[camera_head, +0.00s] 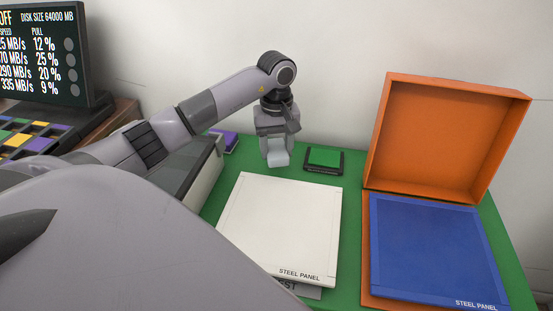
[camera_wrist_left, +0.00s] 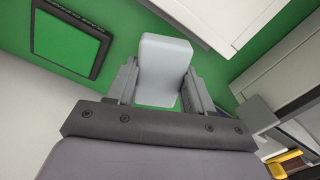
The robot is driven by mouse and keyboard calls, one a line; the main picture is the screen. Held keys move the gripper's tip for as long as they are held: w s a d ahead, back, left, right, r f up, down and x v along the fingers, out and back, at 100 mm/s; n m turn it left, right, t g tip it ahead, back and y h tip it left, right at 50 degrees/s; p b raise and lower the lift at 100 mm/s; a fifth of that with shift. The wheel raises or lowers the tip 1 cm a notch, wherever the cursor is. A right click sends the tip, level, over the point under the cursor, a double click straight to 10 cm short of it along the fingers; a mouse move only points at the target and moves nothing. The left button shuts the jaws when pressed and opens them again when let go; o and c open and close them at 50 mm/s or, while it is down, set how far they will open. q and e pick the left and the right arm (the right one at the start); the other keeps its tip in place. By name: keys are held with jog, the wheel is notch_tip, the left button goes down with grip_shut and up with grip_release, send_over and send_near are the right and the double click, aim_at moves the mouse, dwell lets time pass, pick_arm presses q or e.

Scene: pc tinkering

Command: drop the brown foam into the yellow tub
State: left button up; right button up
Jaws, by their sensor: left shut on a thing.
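My left gripper (camera_head: 275,138) is above the green table's back part, shut on a pale grey block (camera_head: 278,157). In the left wrist view, the block (camera_wrist_left: 164,62) sits between the two fingers of the gripper (camera_wrist_left: 160,88). I see no thing that is clearly brown foam. I see no clear yellow tub; a small yellow piece (camera_wrist_left: 288,157) shows at the lower right of the left wrist view, too partial to name. My right gripper is not in view.
A white steel panel (camera_head: 280,228) lies in front of the gripper. An open orange case (camera_head: 428,135) with a blue panel (camera_head: 430,245) stands right. A monitor (camera_head: 40,55) stands left.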

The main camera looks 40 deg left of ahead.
aim_at(277, 170)
pick_arm(q)
notch_tip(277, 170, down, 4)
jog(key=shift+f, duration=0.1)
jog(key=shift+f+b, duration=0.15)
jog(key=shift+b, duration=0.2)
jog(key=o, duration=1.1)
